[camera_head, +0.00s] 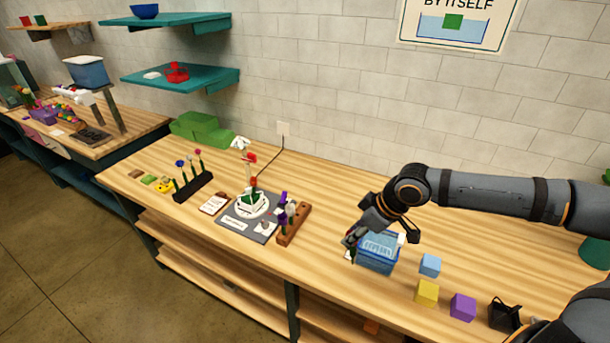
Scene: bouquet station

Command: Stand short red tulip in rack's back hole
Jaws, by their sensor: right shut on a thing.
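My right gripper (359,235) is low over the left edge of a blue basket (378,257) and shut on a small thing. A bit of green and white shows at its fingertips, but I cannot make out what it holds. A brown wooden rack (293,226) with purple and white flowers stands left of the gripper. A black rack (194,188) with several thin flowers stands farther left. A red bloom (250,158) shows above a white vase (251,205); I cannot tell whether it is the short tulip. My left gripper is out of view.
A grey mat (238,226) lies under the vase. Blue (430,264), yellow (427,292) and purple (462,306) blocks and a black holder (504,314) sit right of the basket. Bare tabletop lies between wooden rack and basket.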

